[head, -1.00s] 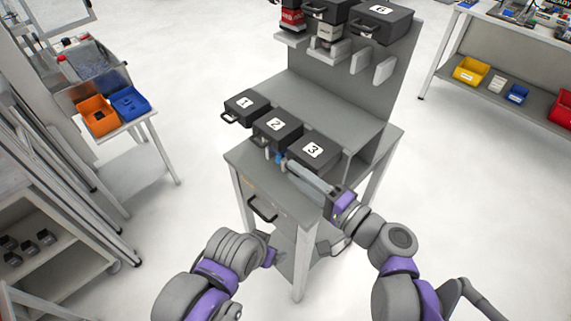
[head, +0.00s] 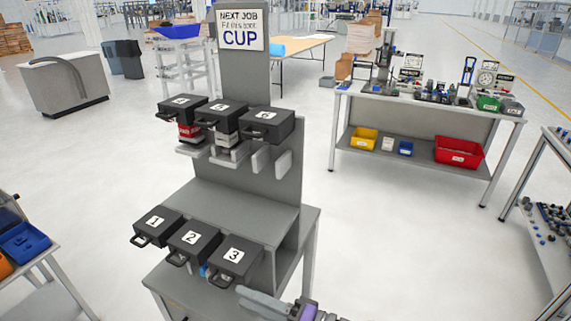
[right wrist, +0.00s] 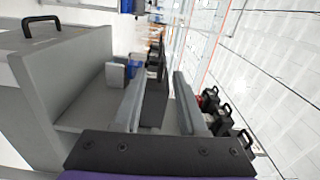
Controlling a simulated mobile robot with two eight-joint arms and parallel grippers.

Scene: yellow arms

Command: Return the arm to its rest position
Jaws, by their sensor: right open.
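My right gripper (head: 252,300) is at the bottom edge of the head view, just below and to the right of the black box numbered 3 (head: 234,254). In the right wrist view its two grey fingers stand apart with nothing between them (right wrist: 160,85). The gripper is open and empty. The rest of the right arm is mostly cut off below the picture. My left gripper is outside both current views. The grey workstation (head: 235,200) carries black boxes 1 (head: 157,225), 2 (head: 194,243) and 3 in a front row.
Upper numbered boxes (head: 223,115) hang on the back panel above grey brackets (head: 283,160). A sign (head: 241,30) reads "CUP". A bench with red (head: 459,151) and yellow bins stands back right. Open floor (head: 400,240) lies right of the workstation.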

